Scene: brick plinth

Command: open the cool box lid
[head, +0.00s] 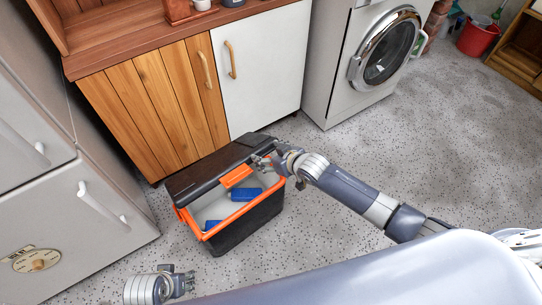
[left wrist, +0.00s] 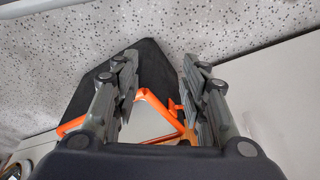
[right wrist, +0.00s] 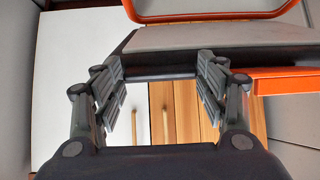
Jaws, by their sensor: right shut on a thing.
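The cool box (head: 245,228) stands on the floor, dark-bodied with an orange rim. Its dark lid (head: 205,172) is tilted up along the cabinet side, with an orange latch (head: 237,177) on its edge. The white interior shows, with blue blocks (head: 246,194) inside. My right gripper (head: 266,160) is shut on the lid near its right end; the lid's edge (right wrist: 160,70) lies between its fingers in the right wrist view. My left gripper (head: 190,282) is low in front of the box. In the left wrist view its fingers (left wrist: 158,85) are apart and empty, with the box beyond.
A wood-and-white cabinet (head: 190,95) stands close behind the box. A grey drawer unit (head: 75,215) is at the left, and a washing machine (head: 360,60) at the back right. The speckled floor (head: 430,140) is clear to the right.

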